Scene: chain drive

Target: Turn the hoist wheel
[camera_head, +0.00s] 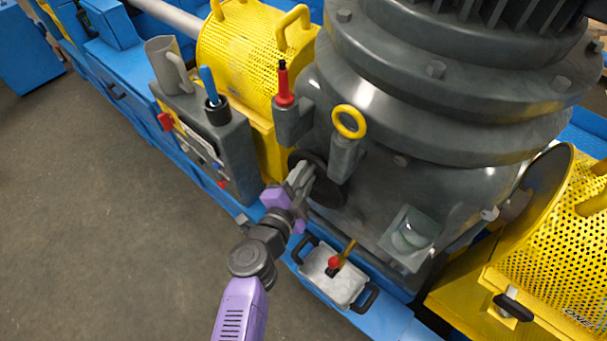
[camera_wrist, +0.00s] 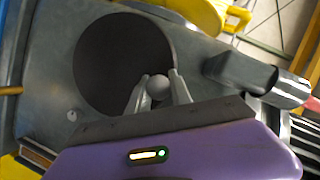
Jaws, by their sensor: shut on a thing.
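The hoist wheel (camera_head: 328,190) is a dark, round disc on the side of the big grey machine housing. In the wrist view the wheel (camera_wrist: 112,58) shows nearly face-on, with a round grey knob (camera_wrist: 158,87) near its lower right rim. My gripper (camera_head: 301,178) reaches the wheel's left side in the head view. In the wrist view my gripper (camera_wrist: 158,90) has one finger on each side of the knob and is shut on it. The gripper hides part of the wheel's rim in both views.
A yellow ring (camera_head: 348,122) and a red-handled tool (camera_head: 283,84) stand in holders above the wheel. A grey tray (camera_head: 322,283) with black handles sits below on the blue frame. A control box (camera_head: 232,150) stands left. The floor (camera_head: 90,220) at left is clear.

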